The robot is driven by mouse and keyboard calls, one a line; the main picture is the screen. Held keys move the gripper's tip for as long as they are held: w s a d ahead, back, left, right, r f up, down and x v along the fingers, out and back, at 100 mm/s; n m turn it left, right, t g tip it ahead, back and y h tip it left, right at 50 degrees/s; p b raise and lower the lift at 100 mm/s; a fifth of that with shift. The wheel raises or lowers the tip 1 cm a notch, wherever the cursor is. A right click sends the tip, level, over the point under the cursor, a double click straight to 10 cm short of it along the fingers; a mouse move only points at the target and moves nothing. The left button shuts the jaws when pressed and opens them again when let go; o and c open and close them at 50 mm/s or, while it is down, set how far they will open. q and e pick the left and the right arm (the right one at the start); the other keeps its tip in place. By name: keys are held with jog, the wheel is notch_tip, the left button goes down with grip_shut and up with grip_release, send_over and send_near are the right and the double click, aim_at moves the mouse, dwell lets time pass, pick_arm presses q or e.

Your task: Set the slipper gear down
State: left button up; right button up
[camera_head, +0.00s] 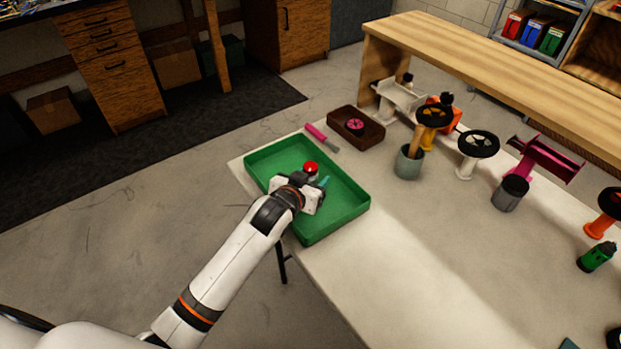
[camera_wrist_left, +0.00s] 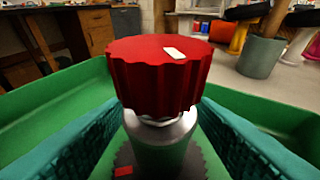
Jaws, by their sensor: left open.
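The slipper gear has a ribbed red knob with a white mark, a silver shaft and a dark toothed disc at its base. It stands upright in the green tray (camera_head: 337,222); in the head view its red knob (camera_head: 311,168) shows just beyond my left gripper (camera_head: 321,184). In the left wrist view the slipper gear (camera_wrist_left: 158,75) is close up and central. The teal fingers of my left gripper (camera_wrist_left: 160,128) are apart, one on each side of the shaft below the knob. My right gripper is not in view.
The green tray has raised walls and free floor around the gear. A pink-handled tool (camera_head: 321,135) and a dark brown box (camera_head: 356,127) lie behind it. A grey-green cup (camera_head: 409,162) stands to the right, with several stands beyond. The near white table (camera_head: 410,255) is clear.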

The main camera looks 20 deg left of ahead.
pick_arm(q)
jog(key=shift+r, duration=0.2)
jog(key=v, duration=1.2)
jog(key=shift+p, duration=0.45)
jog(key=shift+f, duration=0.1)
